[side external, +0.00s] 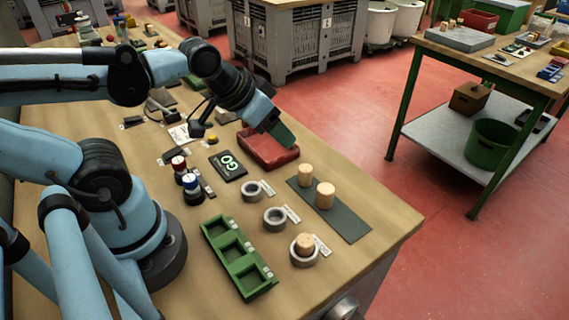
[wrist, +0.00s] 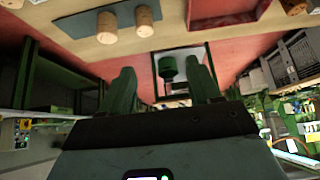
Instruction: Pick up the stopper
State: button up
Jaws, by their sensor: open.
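Two tan cork stoppers stand upright on the dark mat (side external: 345,220): a farther one (side external: 306,174) and a nearer one (side external: 325,195). A third stopper (side external: 304,243) sits in the grey ring (side external: 299,260) nearest the front. My gripper (side external: 284,138), with green fingers, is in the air over the red tray (side external: 258,153), to the left of and behind the mat stoppers. In the wrist view my gripper (wrist: 160,88) has its fingers wide apart with nothing between them. The two mat stoppers (wrist: 106,27) (wrist: 144,20) show at the top of that view.
Two empty grey rings (side external: 251,191) (side external: 275,219) lie left of the mat. The bench edge is close to the mat's right end.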

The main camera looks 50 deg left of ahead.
jog(key=n+g, duration=0.7)
send_over(305, 240)
jog(key=f, duration=0.5)
jog(key=shift+w+f, duration=0.2)
jog(key=shift+w, duration=0.1)
jog(key=shift+s+f, duration=0.15)
jog(key=shift+f, duration=1.25)
jog(key=shift+s+f, duration=0.1)
jog(key=shift+f, duration=1.3)
grip_shut()
jog(key=shift+r, duration=0.15)
